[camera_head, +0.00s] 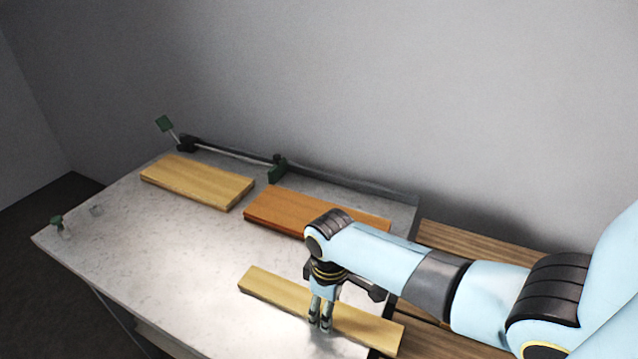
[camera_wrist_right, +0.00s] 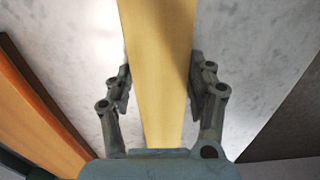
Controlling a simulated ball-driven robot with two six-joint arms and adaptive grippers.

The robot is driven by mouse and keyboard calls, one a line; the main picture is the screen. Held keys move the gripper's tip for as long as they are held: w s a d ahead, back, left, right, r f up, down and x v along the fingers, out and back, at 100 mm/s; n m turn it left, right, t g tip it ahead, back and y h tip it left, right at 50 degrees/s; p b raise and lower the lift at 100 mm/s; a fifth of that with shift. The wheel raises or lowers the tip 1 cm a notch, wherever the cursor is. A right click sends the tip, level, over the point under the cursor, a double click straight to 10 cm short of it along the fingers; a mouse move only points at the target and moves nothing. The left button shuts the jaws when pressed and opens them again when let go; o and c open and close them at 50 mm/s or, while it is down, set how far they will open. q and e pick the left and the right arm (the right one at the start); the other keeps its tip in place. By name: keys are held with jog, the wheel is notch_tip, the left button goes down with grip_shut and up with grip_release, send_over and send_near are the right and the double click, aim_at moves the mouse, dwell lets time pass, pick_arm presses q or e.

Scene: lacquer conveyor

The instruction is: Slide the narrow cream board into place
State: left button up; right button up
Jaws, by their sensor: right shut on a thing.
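The narrow cream board (camera_head: 275,291) lies flat on the grey speckled table near its front edge, slanting from left down to the right. Its right end reaches the table's right side. My right gripper (camera_head: 320,326) points down and is shut across the board's width, right of its middle. In the right wrist view the narrow cream board (camera_wrist_right: 158,40) runs lengthwise between both fingers of the right gripper (camera_wrist_right: 160,85). The gripper hides a small part of the board in the head view. My left gripper is not in view.
A wide cream board (camera_head: 197,181) and an orange-brown board (camera_head: 285,211) lie along the back rail (camera_head: 230,151). Wooden slats (camera_head: 465,249) lie to the right. The table's left middle is clear.

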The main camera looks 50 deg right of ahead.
aim_at(404, 347)
jog(key=shift+s, duration=0.15)
jog(key=shift+s+d, duration=0.9)
jog(key=shift+s, duration=1.6)
jog(key=shift+s+d, duration=0.9)
jog(key=shift+s, duration=1.6)
jog(key=shift+s+d, duration=0.9)
jog(key=shift+s, duration=1.6)
jog(key=shift+s+d, duration=0.85)
jog(key=shift+s, duration=1.65)
jog(key=shift+s+d, duration=0.9)
jog(key=shift+s, duration=1.65)
jog(key=shift+s+d, duration=0.85)
jog(key=shift+s, duration=1.65)
jog(key=shift+s+d, duration=0.6)
jog(key=shift+s, duration=1.15)
jog(key=shift+s+d, duration=0.65)
jog(key=shift+s, duration=1.05)
jog(key=shift+s+d, duration=0.6)
jog(key=shift+s, duration=1.15)
jog(key=o, duration=1.4)
